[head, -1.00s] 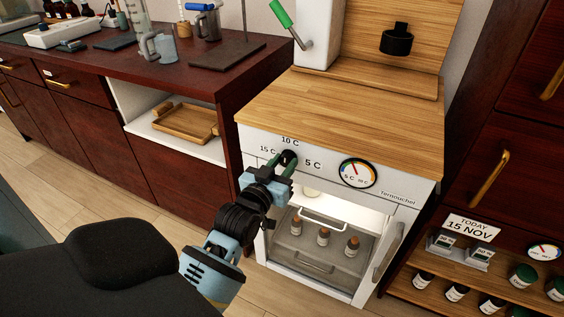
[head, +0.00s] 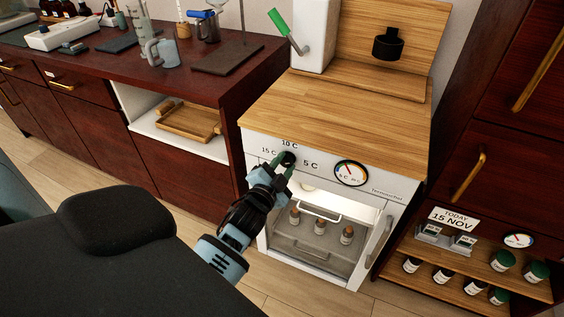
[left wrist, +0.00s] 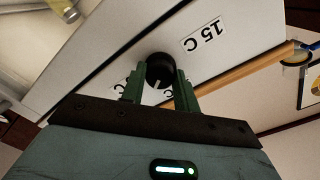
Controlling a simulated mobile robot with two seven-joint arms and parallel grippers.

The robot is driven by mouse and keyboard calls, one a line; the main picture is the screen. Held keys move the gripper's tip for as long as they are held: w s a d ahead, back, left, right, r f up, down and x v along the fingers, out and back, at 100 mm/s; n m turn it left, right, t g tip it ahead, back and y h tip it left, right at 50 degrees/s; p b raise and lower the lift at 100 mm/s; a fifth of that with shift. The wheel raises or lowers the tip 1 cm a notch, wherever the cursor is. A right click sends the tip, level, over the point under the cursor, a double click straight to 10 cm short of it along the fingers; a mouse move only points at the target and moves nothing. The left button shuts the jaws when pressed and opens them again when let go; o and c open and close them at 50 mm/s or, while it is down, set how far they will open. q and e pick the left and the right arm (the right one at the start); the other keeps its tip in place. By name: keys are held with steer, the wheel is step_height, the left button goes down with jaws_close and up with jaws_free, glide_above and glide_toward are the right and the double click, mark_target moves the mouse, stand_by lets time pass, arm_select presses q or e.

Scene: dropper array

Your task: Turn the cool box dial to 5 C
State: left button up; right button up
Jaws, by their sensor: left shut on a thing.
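The cool box (head: 393,214) is a white cabinet with a wooden top and a lit interior. Its dark dial (head: 288,158) sits on the front panel, with 15 C at its left, 10 C above and 5 C at its right. My left gripper (head: 282,168) is shut on the dial. In the left wrist view the round dial (left wrist: 160,70) is between the green fingers (left wrist: 160,88), below the 15 C label. A small light mark shows on the dial, but its exact setting is unclear. My right gripper is out of view.
A round gauge (head: 351,173) is right of the dial. Several bottles stand inside the cool box behind its front. A dark red counter (head: 120,85) with lab ware is at the left. A shelf (head: 470,262) with jars and a date sign (head: 453,223) is at the right.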

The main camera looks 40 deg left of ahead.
arm_select(q)
steer(key=shift+r+m, duration=0.1)
steer(key=shift+m, duration=0.8)
steer(key=shift+m+p, duration=0.3)
steer(key=shift+m, duration=1.1)
steer(key=o, duration=1)
steer(key=shift+c, duration=0.2)
steer(key=v, duration=0.7)
steer(key=shift+s+d, duration=0.15)
steer(key=shift+s, duration=0.25)
